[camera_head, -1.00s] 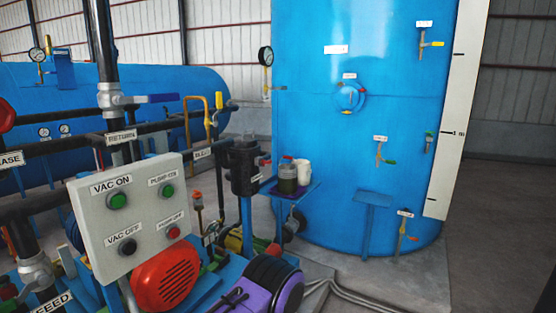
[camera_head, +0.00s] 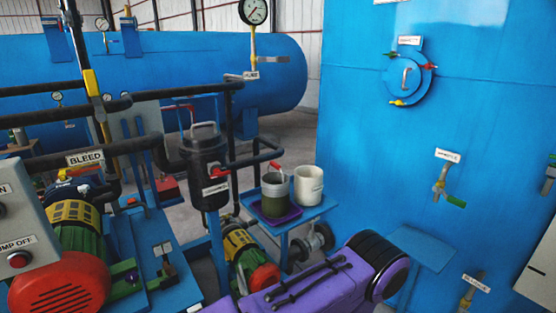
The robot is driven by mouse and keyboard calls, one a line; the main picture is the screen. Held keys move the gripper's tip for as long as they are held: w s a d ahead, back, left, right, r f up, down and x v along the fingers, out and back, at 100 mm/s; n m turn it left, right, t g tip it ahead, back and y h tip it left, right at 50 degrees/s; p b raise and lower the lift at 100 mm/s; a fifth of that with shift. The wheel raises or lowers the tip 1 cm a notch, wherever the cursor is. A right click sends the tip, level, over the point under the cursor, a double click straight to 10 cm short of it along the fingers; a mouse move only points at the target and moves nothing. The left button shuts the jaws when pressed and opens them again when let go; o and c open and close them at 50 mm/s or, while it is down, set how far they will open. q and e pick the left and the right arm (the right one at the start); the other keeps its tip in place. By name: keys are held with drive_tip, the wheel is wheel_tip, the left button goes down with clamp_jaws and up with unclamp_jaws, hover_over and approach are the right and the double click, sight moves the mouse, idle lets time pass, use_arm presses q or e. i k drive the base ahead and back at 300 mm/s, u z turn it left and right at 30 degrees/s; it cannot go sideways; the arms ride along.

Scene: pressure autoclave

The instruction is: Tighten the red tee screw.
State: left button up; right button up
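A round blue hatch (camera_head: 407,82) is set in the wall of the large blue tank, right of centre, with a curved handle on its cover. Three coloured screws sit around its rim. The red tee screw (camera_head: 428,67) is at the right edge, a green one (camera_head: 391,54) at the upper left and a yellow one (camera_head: 398,102) at the bottom. How tight the red screw is cannot be told from here. Neither of my grippers is in view.
A small blue side table (camera_head: 308,211) with a dark-filled jar (camera_head: 275,207) and a white cup (camera_head: 308,186) stands left of the tank. A valve (camera_head: 440,180) sticks out below the hatch. Pumps and pipes crowd the left.

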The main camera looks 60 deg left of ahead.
sight(217, 171)
drive_tip(key=i, duration=1.2)
drive_tip(key=u, duration=2.2)
